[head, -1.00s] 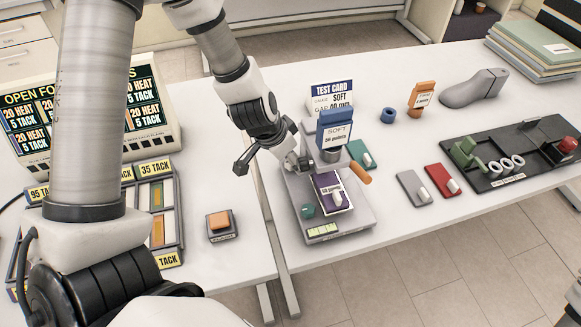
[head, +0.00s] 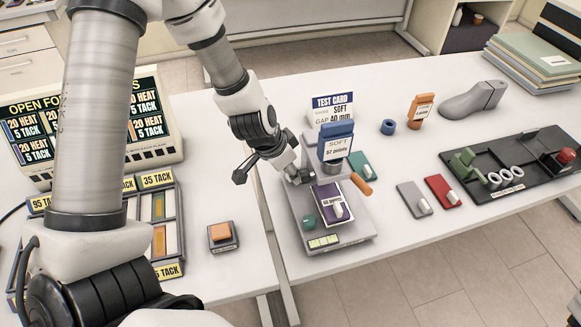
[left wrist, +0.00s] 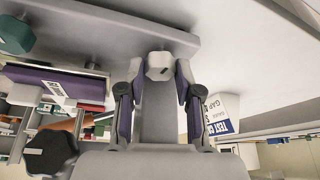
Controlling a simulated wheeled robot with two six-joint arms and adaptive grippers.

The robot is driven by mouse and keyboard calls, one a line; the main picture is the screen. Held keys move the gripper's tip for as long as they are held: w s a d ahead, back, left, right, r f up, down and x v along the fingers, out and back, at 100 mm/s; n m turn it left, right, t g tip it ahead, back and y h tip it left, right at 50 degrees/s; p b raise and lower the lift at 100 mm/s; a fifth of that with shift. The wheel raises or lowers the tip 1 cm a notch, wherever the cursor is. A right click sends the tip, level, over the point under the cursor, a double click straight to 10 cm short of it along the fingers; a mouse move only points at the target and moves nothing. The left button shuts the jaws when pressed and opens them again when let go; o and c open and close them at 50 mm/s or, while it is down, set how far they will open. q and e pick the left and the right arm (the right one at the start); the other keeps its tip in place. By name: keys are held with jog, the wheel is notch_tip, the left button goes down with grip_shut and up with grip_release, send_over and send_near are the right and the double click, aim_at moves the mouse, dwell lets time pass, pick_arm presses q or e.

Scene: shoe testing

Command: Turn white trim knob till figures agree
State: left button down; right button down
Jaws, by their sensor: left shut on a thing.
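The tester (head: 352,228) is a grey stand with a blue gauge head (head: 335,130) marked SOFT. The white trim knob (left wrist: 159,64) shows in the left wrist view between my fingertips. My left gripper (head: 298,172) is shut on it at the left side of the tester; in the head view the gripper mostly hides the knob. My right gripper is not in view.
A test card (head: 331,104) stands behind the gauge. An orange handle (head: 361,184) juts out right and a green knob (head: 309,221) is on the base. Grey (head: 414,198) and red (head: 443,191) blocks lie right. An orange button (head: 220,232) stands left, across the table gap.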

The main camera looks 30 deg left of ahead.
pick_arm(q)
jog(key=shift+m+p, duration=0.35)
jog(key=shift+m, duration=0.35)
jog(key=shift+m+h, duration=0.4)
jog(key=shift+f+m+g+b, duration=0.25)
jog(key=shift+m+g+b, duration=0.05)
jog(key=shift+m+b, duration=0.1)
jog(key=m+b, duration=0.1)
jog(key=b, duration=0.2)
jog(key=m+g+h+b, duration=0.1)
jog(key=m+b, duration=0.1)
jog(key=b, duration=0.2)
jog(key=shift+a+f, duration=0.1)
jog(key=shift+f, duration=0.2)
jog(key=shift+r+m+b, duration=0.15)
jog(key=shift+m+b, duration=0.15)
jog(key=shift+m, duration=0.1)
jog(key=shift+r+m+g, duration=0.25)
jog(key=shift+m+g, duration=0.15)
jog(key=shift+m, duration=0.4)
jog(key=shift+w, duration=0.1)
